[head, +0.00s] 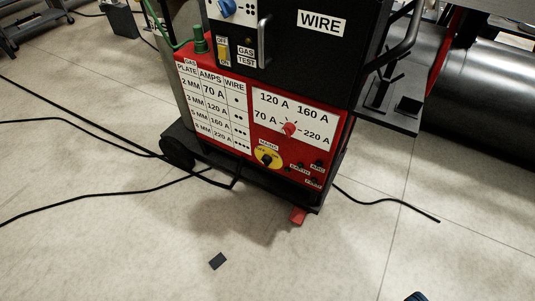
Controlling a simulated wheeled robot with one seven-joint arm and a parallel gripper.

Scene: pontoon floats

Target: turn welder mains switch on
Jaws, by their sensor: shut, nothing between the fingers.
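The welder (340,150) is a red and black machine on a wheeled base. Its mains switch (267,159) is a dark rotary knob on a round yellow plate, low on the red front panel under a small label. The knob's exact setting is too small to read.
A red current knob (289,129) sits above the switch, with small sockets (315,165) to its right. An OFF/ON gas switch (223,51) is higher up. Black cables (80,200) cross the floor. A dark cylinder (490,85) lies right. Floor in front is mostly clear.

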